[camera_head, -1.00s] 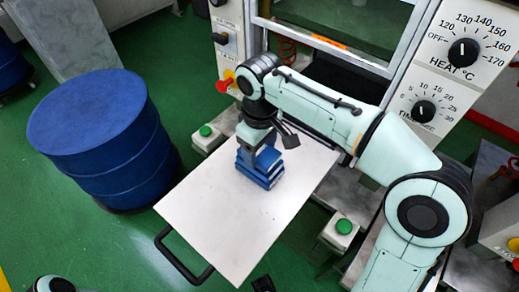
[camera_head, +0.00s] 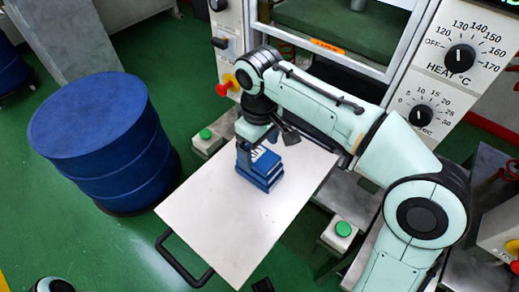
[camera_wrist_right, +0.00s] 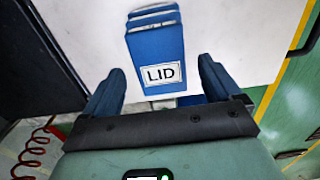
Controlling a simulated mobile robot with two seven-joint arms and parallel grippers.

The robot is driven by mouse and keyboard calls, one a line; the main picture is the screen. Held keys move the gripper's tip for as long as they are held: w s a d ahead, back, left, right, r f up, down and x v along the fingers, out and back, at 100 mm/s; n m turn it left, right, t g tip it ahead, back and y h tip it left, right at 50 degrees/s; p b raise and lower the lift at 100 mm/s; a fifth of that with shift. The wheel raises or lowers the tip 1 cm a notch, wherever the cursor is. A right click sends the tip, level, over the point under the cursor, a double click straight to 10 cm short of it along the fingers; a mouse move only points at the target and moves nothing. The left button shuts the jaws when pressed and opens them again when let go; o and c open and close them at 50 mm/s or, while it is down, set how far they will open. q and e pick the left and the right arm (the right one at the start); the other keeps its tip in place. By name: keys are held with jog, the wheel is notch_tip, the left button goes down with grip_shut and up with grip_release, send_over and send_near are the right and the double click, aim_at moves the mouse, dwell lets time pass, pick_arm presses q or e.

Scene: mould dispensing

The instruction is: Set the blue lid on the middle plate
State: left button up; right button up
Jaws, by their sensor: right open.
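A blue stack (camera_head: 262,178) of flat blocks stands on a white board, and its layers look nearly aligned. The blue lid is its top piece, with a white "LID" label that shows clearly in the right wrist view (camera_wrist_right: 158,50). In that view the lid lies beyond and between the two blue fingers of my right gripper (camera_wrist_right: 160,88). The fingers are apart, with clear gaps to the lid's sides. In the head view my right gripper (camera_head: 246,152) is at the stack's left edge. The middle plate is under the lid and cannot be told apart well. My left gripper does not show.
The white board (camera_head: 215,225) has a black handle (camera_head: 183,262) at its front and is bare around the stack. A blue drum (camera_head: 100,140) stands left. The press has heat and time dials (camera_head: 460,58) at the right. Green buttons (camera_head: 343,229) flank the board.

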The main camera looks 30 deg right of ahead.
aim_at(259, 155)
notch_tip(259, 155, up, 10)
jog(key=p, duration=0.3)
jog(key=shift+f, duration=0.1)
dwell(0.3)
